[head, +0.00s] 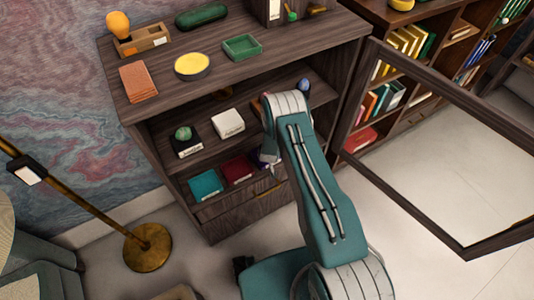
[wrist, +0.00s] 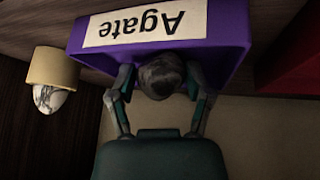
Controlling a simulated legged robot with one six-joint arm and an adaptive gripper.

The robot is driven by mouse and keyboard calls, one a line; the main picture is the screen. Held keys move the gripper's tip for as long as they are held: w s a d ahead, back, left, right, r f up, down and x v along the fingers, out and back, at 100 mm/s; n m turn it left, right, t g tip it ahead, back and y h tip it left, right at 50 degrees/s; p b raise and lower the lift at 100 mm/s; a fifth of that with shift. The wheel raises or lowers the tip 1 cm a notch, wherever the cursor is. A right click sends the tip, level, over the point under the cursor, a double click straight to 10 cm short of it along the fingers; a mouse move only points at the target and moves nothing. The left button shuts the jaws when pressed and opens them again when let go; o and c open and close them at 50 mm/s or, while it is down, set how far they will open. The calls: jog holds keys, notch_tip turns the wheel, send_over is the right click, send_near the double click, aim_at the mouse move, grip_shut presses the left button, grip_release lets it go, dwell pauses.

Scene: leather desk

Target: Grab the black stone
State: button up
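In the wrist view a dark grey to black rounded stone (wrist: 160,76) sits at a purple tray (wrist: 215,50) with an upside-down "Agate" label. My gripper (wrist: 163,84) is open, with one finger on each side of the stone. A gap shows between each finger and the stone, so it is not clasped. In the head view my arm reaches into the cabinet shelves and hides the stone and most of the gripper. Only a bit of purple shows beside the wrist.
In the wrist view, a white marbled stone (wrist: 49,97) is at a tan holder (wrist: 53,67) on the left. In the head view, a green stone (head: 183,133), a teal box (head: 205,185) and a dark red box (head: 238,168) stand on the shelves. An open glass door (head: 440,150) is right of my arm.

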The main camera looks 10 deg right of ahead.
jog(key=shift+c, duration=1.1)
